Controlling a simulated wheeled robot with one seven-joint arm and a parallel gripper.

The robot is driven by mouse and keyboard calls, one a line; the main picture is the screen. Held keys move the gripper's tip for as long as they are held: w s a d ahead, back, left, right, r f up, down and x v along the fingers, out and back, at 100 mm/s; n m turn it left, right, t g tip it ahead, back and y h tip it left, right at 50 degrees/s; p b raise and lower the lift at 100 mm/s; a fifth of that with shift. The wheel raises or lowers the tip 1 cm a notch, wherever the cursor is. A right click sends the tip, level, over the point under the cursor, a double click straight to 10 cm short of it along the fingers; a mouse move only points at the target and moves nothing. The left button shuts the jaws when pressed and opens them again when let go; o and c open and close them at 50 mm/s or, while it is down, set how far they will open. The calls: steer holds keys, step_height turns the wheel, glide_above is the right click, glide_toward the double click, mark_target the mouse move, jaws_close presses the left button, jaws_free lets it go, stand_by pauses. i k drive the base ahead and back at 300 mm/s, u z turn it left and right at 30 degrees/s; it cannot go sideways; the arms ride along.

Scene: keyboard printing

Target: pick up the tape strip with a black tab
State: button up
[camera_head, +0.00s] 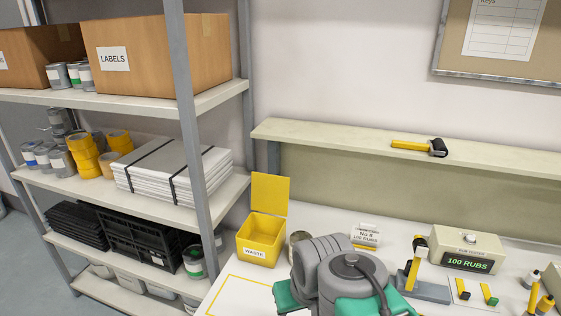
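Two small white cards lie on the bench at the lower right, each with a short yellow strip. The strip on the left card has a black tab (465,295). The strip on the right card has a green tab (492,301). Both strips are small in the head view, so fine detail cannot be told. My grey and teal arm parts fill the lower middle, left of the cards. My gripper's fingers do not show.
A "100 RUBS" box (466,247) stands behind the cards. A grey-based yellow stand (427,292) is just left of them. Bottles (545,304) stand at the right edge. A yellow waste bin (260,240) is at the left; a roller (420,147) lies on the shelf.

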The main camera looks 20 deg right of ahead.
mark_target(464, 296)
steer(key=z, duration=1.9)
